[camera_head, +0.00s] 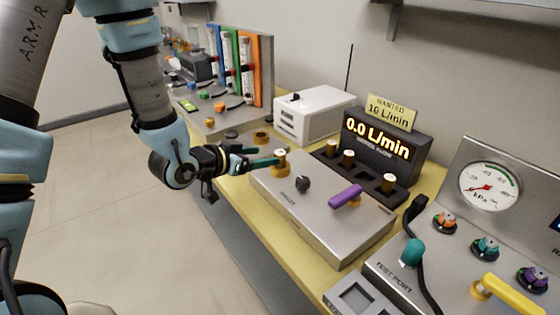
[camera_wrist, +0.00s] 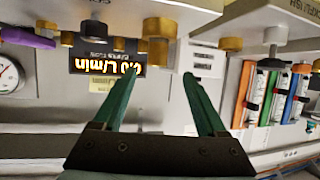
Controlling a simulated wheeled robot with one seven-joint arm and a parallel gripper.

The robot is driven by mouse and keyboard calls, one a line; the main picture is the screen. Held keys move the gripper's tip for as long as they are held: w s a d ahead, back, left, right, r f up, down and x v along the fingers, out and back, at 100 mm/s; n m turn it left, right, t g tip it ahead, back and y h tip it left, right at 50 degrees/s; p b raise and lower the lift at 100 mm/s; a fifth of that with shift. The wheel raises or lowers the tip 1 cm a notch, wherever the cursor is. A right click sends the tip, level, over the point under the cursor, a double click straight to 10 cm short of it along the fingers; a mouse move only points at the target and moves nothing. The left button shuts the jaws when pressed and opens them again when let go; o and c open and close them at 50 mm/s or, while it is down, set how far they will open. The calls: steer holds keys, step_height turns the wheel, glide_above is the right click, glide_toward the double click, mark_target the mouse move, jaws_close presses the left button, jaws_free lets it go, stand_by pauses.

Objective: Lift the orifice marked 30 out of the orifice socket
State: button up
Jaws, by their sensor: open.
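In the wrist view, which is upside down, the brass orifice (camera_wrist: 158,42) lies ahead, lined up with the gap between my fingers. My gripper (camera_head: 268,156) is open, with two teal fingers reaching toward it from the left. In the wrist view my gripper (camera_wrist: 160,76) has empty space between its fingertips. Whether a finger touches the orifice cannot be told.
A black rack (camera_head: 372,185) holds several similar orifices behind the box, below a display reading 0.0 L/min (camera_head: 378,137). A purple handle (camera_head: 345,196) and a dark knob (camera_head: 303,184) are on the box.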

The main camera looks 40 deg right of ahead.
mark_target(277, 154)
steer(key=x, duration=0.1)
steer(key=p+x, duration=0.1)
steer(key=x, duration=0.3)
steer(key=shift+s+d+r, duration=0.1)
steer(key=shift+s+r, duration=0.05)
steer(key=shift+s, duration=0.1)
steer(key=p+x, duration=0.3)
steer(key=x, duration=0.1)
steer(key=shift+w+d+f, duration=0.1)
steer(key=shift+d+f, duration=0.1)
steer(key=shift+d, duration=0.15)
steer(key=shift+w+d+f, duration=0.1)
steer(key=shift+d+f, duration=0.15)
steer(key=shift+d, duration=0.1)
jaws_close()
